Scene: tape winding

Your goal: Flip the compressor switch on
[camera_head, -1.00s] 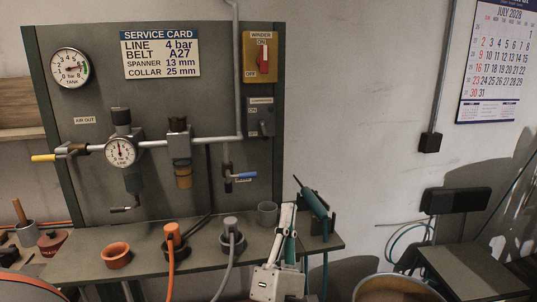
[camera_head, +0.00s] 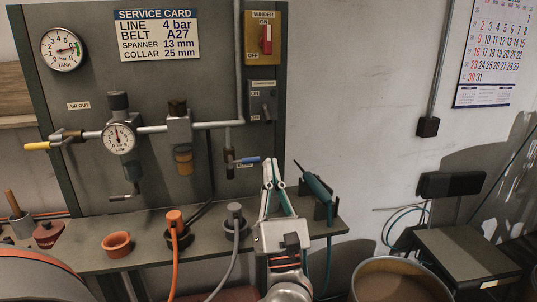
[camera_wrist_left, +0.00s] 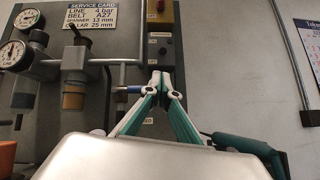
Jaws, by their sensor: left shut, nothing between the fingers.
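The compressor switch (camera_head: 266,109) is a small dark lever on a grey plate at the right edge of the panel, below the yellow winder switch (camera_head: 265,40). I cannot tell clearly whether its lever points to on or off. My left gripper (camera_head: 273,163) is shut and empty, pointing up in front of the panel, below the compressor switch and apart from it in the picture. In the left wrist view the shut fingertips (camera_wrist_left: 161,73) show just below the switch plate (camera_wrist_left: 160,48).
A blue-handled valve (camera_head: 246,160) sits just left of my fingertips. A teal tool (camera_head: 316,188) stands in a holder to their right. Orange (camera_head: 174,222) and grey (camera_head: 235,216) plugs with hoses are on the shelf.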

